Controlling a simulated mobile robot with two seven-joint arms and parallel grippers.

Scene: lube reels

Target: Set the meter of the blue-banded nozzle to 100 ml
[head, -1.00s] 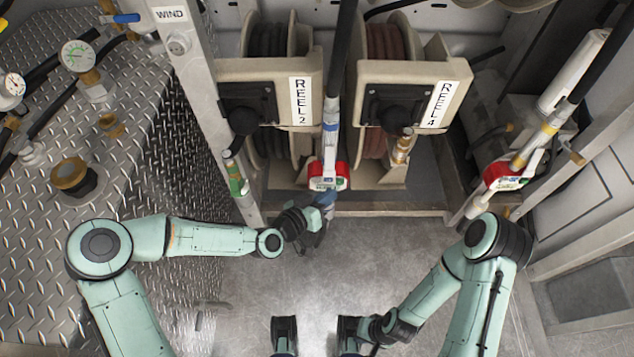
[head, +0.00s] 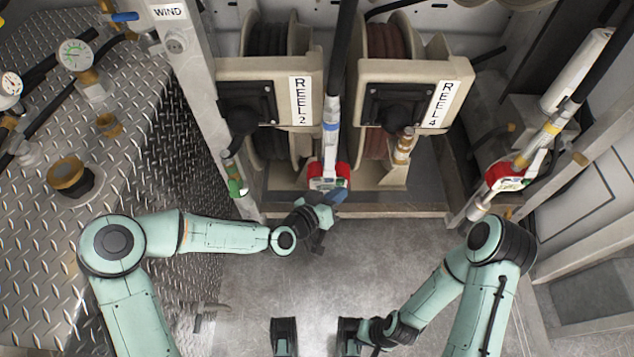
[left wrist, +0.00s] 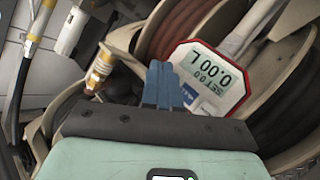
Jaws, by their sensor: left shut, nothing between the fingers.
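The blue-banded nozzle hangs upright between the two reels, with its blue band (head: 331,127) above its red-framed meter (head: 328,177). In the left wrist view the meter (left wrist: 212,78) appears upside down. Its large line seems to read 0.00 L, with a small SET line that seems to read 0.0. My left gripper (head: 338,197) is shut and empty, its blue fingertips just below and in front of the meter. In the left wrist view the fingertips (left wrist: 165,85) lie beside the meter's edge; contact cannot be told. My right wrist (head: 378,330) is low in the head view; its fingers are not clear.
Reel 2 (head: 265,92) and Reel 4 (head: 410,92) stand behind the nozzle. A yellow-banded nozzle with a red meter (head: 505,178) is at the right. A green-banded fitting (head: 237,186) is at the left. The floor (head: 320,275) in front is clear.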

